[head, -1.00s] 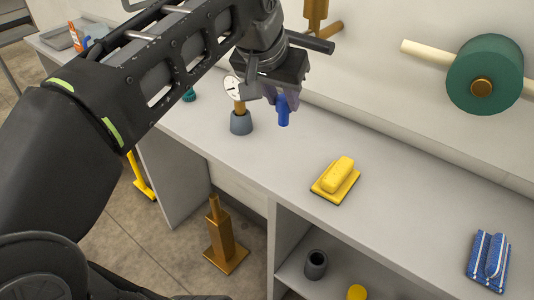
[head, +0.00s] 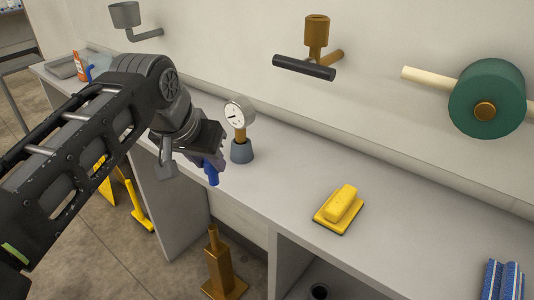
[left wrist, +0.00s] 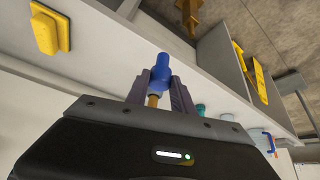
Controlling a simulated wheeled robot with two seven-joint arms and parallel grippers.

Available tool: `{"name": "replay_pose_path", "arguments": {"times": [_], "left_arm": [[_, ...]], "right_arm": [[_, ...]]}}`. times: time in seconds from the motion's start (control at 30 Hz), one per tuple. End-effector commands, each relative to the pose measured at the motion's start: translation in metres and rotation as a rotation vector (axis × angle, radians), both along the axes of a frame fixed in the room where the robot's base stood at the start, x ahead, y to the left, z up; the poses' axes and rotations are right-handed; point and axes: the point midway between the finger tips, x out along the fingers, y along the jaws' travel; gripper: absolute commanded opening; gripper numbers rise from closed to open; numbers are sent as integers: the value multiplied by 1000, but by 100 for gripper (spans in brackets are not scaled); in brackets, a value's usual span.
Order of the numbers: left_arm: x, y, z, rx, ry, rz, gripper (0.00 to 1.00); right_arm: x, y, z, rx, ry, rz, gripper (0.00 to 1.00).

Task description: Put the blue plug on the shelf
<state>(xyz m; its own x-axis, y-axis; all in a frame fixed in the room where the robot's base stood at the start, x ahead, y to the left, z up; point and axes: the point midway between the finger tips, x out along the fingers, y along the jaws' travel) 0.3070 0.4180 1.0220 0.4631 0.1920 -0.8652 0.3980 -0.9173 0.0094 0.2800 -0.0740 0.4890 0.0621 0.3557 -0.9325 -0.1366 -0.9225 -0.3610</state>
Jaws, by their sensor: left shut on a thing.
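The blue plug (head: 213,177) is held in my left gripper (head: 209,162), near the counter's front edge and to the left of the pressure gauge. In the left wrist view the plug (left wrist: 160,70) sits between the two purple-grey fingers of the left gripper (left wrist: 160,92), with a brass-coloured stem below its blue head. In the head view the fingers hide part of the plug. A shelf space (head: 290,262) opens under the counter, its floor mostly out of frame. My right gripper is not in view.
The gauge (head: 239,117) stands in a grey base (head: 241,151) on the counter (head: 290,178). A yellow brush-like block (head: 340,207) and a blue striped item (head: 502,281) lie farther right. A brass post (head: 221,265) stands on the floor.

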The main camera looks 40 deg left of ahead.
Motion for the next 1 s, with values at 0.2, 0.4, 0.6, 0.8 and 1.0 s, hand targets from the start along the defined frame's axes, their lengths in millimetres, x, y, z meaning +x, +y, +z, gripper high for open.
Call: {"name": "replay_pose_path", "arguments": {"times": [0.2, 0.4, 0.6, 0.8, 1.0], "left_arm": [[58, 1, 1, -1, 5, -3, 0], [115, 2, 1, -1, 4, -2, 0], [161, 3, 1, -3, 2, -1, 0], [177, 4, -19, -1, 2, 1, 0], [178, 4, -31, 0, 0, 1, 0]], "right_arm": [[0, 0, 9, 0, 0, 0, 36], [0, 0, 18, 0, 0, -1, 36], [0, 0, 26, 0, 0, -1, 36], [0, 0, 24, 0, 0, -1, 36], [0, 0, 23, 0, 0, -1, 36]]}}
